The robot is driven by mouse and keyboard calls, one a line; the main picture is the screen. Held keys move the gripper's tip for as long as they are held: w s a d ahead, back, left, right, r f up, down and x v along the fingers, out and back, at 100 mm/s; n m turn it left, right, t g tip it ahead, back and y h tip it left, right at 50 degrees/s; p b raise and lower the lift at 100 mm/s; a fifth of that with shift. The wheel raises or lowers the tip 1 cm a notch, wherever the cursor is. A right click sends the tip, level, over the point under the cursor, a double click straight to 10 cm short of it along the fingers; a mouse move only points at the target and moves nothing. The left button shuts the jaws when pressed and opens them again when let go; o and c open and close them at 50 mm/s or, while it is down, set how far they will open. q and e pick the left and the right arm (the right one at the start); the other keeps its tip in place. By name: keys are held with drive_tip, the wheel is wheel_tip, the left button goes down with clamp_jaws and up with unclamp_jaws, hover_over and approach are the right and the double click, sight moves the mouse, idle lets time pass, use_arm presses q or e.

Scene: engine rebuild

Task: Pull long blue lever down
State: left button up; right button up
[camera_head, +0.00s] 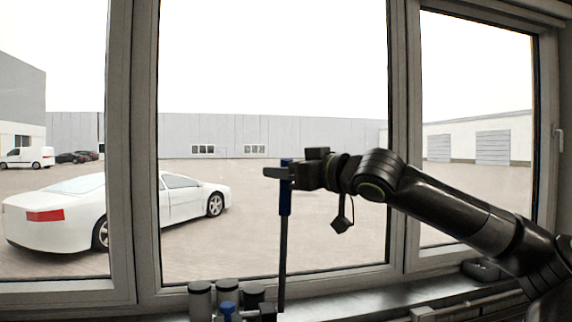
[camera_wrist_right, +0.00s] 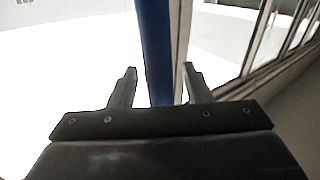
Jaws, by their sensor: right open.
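The long lever (camera_head: 285,195) stands upright in the head view, with a blue grip on top and a dark thin rod below. Its lower end is beside a group of grey cylinders at the bottom edge. My right gripper (camera_head: 278,173) is at the upper part of the blue grip. In the right wrist view the blue lever (camera_wrist_right: 156,45) runs between the two open fingers of the right gripper (camera_wrist_right: 157,80), with gaps showing on both sides. My left gripper is not in view.
Grey cylinders (camera_head: 200,300) and a small blue-topped part (camera_head: 227,308) sit low beside the lever. A window frame (camera_head: 398,130) and sill (camera_head: 350,296) lie behind. Cars and buildings are outside the glass. The space left of the lever is clear.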

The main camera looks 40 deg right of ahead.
drive_tip(key=shift+c, duration=0.3)
clamp_jaws()
idle(0.3)
